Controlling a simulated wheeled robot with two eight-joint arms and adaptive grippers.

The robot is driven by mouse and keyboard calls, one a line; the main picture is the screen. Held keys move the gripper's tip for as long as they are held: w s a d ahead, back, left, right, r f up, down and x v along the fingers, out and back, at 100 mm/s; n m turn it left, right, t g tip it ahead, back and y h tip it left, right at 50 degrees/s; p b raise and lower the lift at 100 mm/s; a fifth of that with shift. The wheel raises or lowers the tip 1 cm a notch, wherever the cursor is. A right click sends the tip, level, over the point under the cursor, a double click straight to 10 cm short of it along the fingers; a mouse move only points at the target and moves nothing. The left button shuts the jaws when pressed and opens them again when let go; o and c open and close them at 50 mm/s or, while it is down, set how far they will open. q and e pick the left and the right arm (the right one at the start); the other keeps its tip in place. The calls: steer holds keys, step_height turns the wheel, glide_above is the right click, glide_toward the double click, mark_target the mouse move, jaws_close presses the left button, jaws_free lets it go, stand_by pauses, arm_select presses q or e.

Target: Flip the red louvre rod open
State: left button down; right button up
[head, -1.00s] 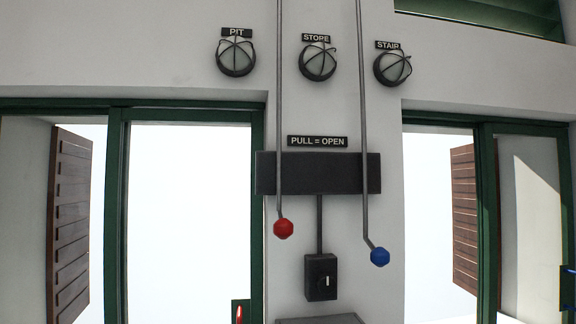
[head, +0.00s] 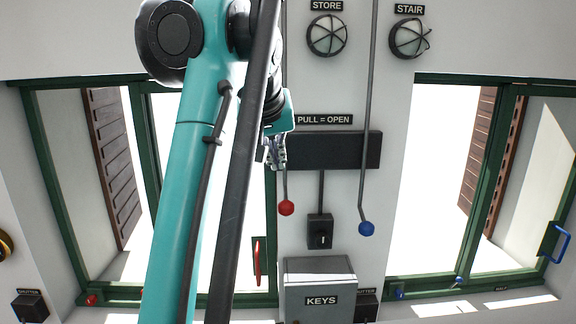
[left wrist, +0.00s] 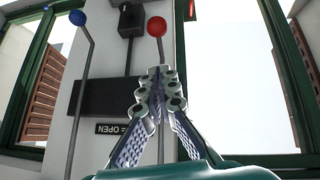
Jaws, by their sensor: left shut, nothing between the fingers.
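The red louvre rod ends in a red knob (head: 286,208) that hangs below the dark wall bar in the head view. My left arm hides the upper rod there. The red knob also shows at the top of the left wrist view (left wrist: 157,26), which sees the wall upside down. My left gripper (head: 276,154) is shut and empty, in front of the left end of the bar and above the red knob. In the left wrist view its closed fingers (left wrist: 160,73) overlap the rod; whether they touch it I cannot tell.
A blue-knobbed rod (head: 366,229) hangs to the right of the red one. A PULL = OPEN sign (head: 324,119) sits above the dark bar (head: 340,150). A switch box (head: 320,232) and a grey KEYS box (head: 320,283) are below. Glazed openings flank the wall.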

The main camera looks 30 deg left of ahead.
arm_select(q)
steer(key=shift+s+a+r+p, duration=0.1)
steer(key=shift+s+r+p, duration=0.05)
steer(key=shift+r, duration=0.4)
steer(key=shift+s+a+r+p, duration=0.1)
steer(key=shift+r+p, duration=0.05)
steer(key=shift+r, duration=0.35)
arm_select(e)
steer(key=shift+d+r, duration=0.1)
steer(key=shift+r, duration=0.6)
arm_select(q)
steer(key=shift+f, duration=0.15)
arm_select(e)
steer(key=shift+f, duration=0.1)
arm_select(q)
steer(key=b, duration=0.3)
glide_above(283, 205)
step_height(283, 205, down, 7)
steer(key=f, duration=0.3)
steer(key=shift+a+f, duration=0.1)
steer(key=shift+a, duration=0.1)
steer(key=shift+s+d+f, duration=0.15)
steer(key=shift+d+f, duration=0.05)
steer(key=shift+f, duration=0.35)
arm_select(e)
step_height(283, 205, down, 2)
steer(key=shift+f, duration=0.25)
